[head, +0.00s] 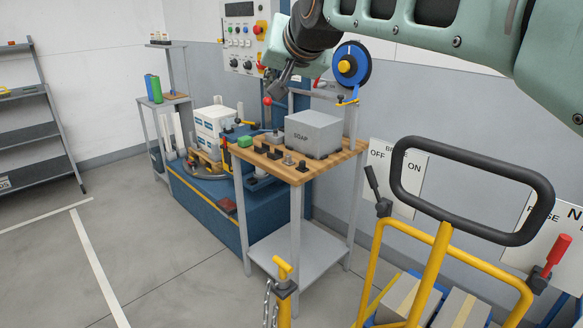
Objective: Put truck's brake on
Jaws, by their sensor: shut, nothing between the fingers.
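The yellow truck (441,262) stands at the lower right with a black loop handle (546,208). Its brake lever (376,190) has a black grip and tilts to the upper left, beside the OFF word of a white brake sign (408,203); ON is on the sign's right side. My gripper (274,92) is at the top centre, shut and empty, pointing down to the left. It is well to the left of and above the brake lever, apart from it.
A red-gripped lever (558,252) stands on the truck's right, by another sign. A wooden-topped bench (280,167) holds a grey SOAP box (314,134). A yellow post (284,290) with a chain stands in front. Floor at left is clear.

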